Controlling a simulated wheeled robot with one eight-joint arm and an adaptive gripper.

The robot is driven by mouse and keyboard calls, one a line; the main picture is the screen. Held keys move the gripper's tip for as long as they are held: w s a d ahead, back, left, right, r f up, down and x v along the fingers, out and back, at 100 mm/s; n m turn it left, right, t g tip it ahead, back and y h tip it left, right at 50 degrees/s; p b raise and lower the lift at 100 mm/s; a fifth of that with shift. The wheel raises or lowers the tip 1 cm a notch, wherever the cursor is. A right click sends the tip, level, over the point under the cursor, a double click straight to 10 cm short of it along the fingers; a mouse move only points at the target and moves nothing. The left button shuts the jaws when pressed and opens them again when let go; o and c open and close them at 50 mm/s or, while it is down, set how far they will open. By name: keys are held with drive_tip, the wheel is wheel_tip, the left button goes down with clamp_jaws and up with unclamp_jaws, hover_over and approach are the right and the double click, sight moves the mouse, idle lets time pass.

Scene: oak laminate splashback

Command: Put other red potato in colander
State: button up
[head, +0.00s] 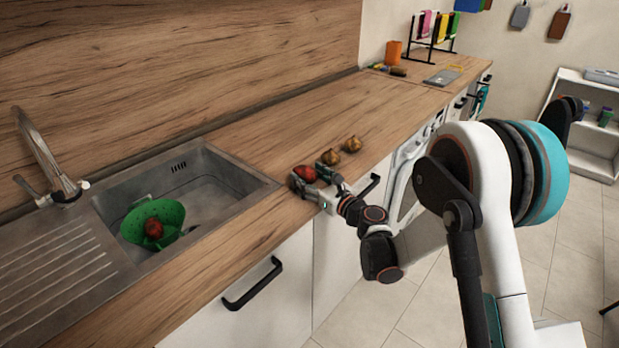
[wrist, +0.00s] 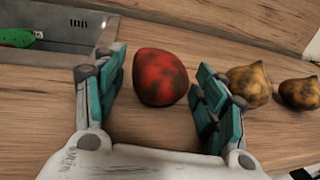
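A red potato (head: 304,173) lies on the wooden counter right of the sink; it also shows in the wrist view (wrist: 160,77). My gripper (head: 312,178) is at the potato, with its fingers open on either side of it. In the wrist view my gripper (wrist: 158,95) shows a gap between each finger and the potato. The green colander (head: 133,229) stands in the sink with another red potato (head: 153,228) in it. The colander's edge shows at the far left of the wrist view (wrist: 16,38).
Two brownish-yellow onion-like items (head: 353,144) lie on the counter just right of the red potato. The metal sink (head: 225,180) has a raised tap (head: 45,150) at its left. A dark rack (head: 433,35) stands farther along the counter. The counter between sink and potato is clear.

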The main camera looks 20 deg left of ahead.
drive_tip(key=shift+d, duration=0.1)
drive_tip(key=v, duration=1.3)
drive_tip(key=shift+s+d, duration=0.25)
drive_tip(key=shift+d, duration=0.05)
drive_tip(key=s+d+r+n+g+h, duration=0.1)
drive_tip(key=s+d+r+n+h, duration=0.4)
drive_tip(key=s+d+n, duration=0.3)
drive_tip(key=s+d+r+n+g+h, duration=0.1)
drive_tip(key=s+d+r+n+h, duration=0.4)
drive_tip(key=d+n, duration=0.5)
drive_tip(key=s+d, duration=0.2)
drive_tip(key=d, duration=0.1)
drive_tip(key=shift+s+r, duration=0.35)
drive_tip(key=shift+s, duration=0.05)
drive_tip(key=shift+o, duration=0.3)
drive_tip(key=s+d+n+g+h, duration=0.1)
drive_tip(key=s+d+n+h, duration=0.4)
drive_tip(key=s+d, duration=0.6)
drive_tip(key=shift+s+d+f+n, duration=0.3)
drive_tip(key=shift+f+n, duration=0.15)
drive_tip(key=shift+n, duration=0.45)
